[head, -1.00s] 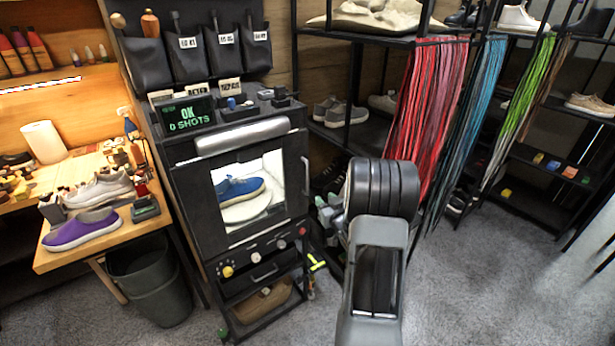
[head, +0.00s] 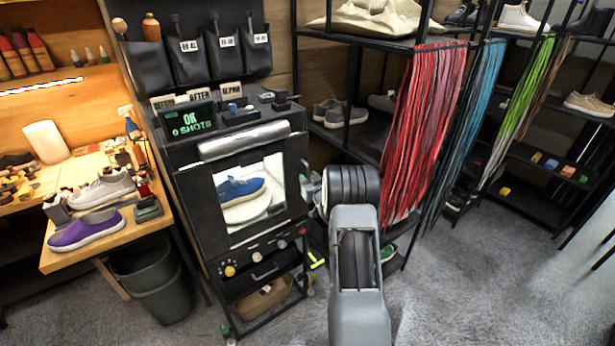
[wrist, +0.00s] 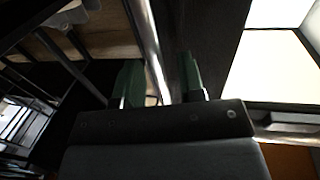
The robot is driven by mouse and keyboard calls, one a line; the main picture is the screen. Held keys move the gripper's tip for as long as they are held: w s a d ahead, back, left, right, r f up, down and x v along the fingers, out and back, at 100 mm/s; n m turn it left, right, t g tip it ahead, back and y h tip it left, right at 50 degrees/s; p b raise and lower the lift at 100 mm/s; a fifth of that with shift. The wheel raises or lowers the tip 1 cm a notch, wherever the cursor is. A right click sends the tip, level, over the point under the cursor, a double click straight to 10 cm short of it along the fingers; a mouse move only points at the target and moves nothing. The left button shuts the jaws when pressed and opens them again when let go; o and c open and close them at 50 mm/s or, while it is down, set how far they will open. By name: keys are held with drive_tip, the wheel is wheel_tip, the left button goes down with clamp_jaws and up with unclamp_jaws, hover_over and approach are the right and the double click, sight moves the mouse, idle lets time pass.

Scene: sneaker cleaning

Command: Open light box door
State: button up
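The light box (head: 185,190) is a black cabinet with a bright window in its door (head: 296,180); the door looks shut. A blue sneaker (head: 240,189) sits inside behind the window. In the wrist view, the door handle (wrist: 150,45) is a shiny vertical bar running between the two dark green fingers of my gripper (wrist: 161,82). The fingers are apart, with visible gaps between them and the bar. In the head view, my gripper (head: 308,188) is at the right edge of the door, mostly hidden behind my arm.
A workbench (head: 60,262) with a purple shoe (head: 86,231) stands left of the box, above a dark bin (head: 160,285). Shelves with red laces (head: 425,130) stand close behind my arm. The grey floor (head: 480,290) at right is clear.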

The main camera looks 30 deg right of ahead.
drive_tip(key=shift+w, duration=0.4)
drive_tip(key=shift+c, duration=0.3)
clamp_jaws()
